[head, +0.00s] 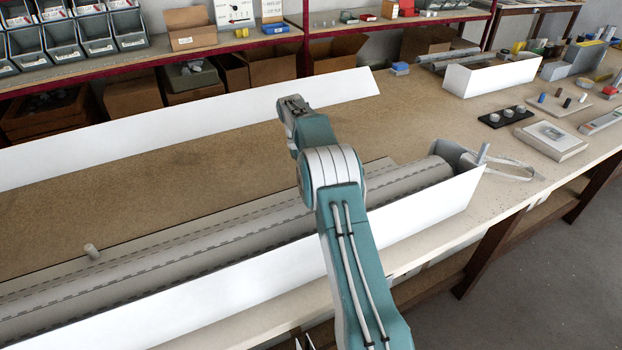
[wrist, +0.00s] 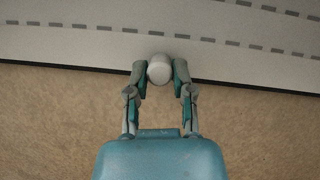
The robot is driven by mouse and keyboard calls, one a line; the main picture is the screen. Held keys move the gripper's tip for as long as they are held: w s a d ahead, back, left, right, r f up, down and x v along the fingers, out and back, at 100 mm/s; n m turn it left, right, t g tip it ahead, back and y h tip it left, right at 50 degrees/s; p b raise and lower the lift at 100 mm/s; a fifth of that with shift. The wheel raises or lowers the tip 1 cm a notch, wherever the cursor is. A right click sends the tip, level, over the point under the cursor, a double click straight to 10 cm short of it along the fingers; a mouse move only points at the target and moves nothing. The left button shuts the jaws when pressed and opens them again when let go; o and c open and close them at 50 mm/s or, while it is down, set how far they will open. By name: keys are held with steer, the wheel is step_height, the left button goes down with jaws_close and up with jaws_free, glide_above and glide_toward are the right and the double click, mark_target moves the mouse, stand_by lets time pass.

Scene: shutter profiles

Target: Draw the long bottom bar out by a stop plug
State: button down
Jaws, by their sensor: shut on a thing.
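The long bottom bar is the pale grey edge strip of the slotted shutter curtain (head: 215,225), which lies lengthwise between white side panels in the head view. A grey stop plug (head: 91,250) stands up from this edge at the left. In the wrist view, my gripper (wrist: 160,69) is shut on a round pale stop plug (wrist: 159,72), with one finger on each side. This plug sits at the edge of the grey bar (wrist: 70,42), along a dark gap.
A long white panel (head: 190,125) stands behind, and another white panel (head: 300,270) stands in front. The brown bench top (head: 230,165) between the back panel and curtain is clear. A grey end piece and strap (head: 500,167) lie at the right. Small parts and a white box (head: 490,75) stand farther right.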

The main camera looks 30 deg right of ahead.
steer(key=shift+w, duration=0.1)
steer(key=shift+c, duration=2.4)
jaws_free()
step_height(320, 180, up, 10)
steer(key=shift+w+f, duration=0.1)
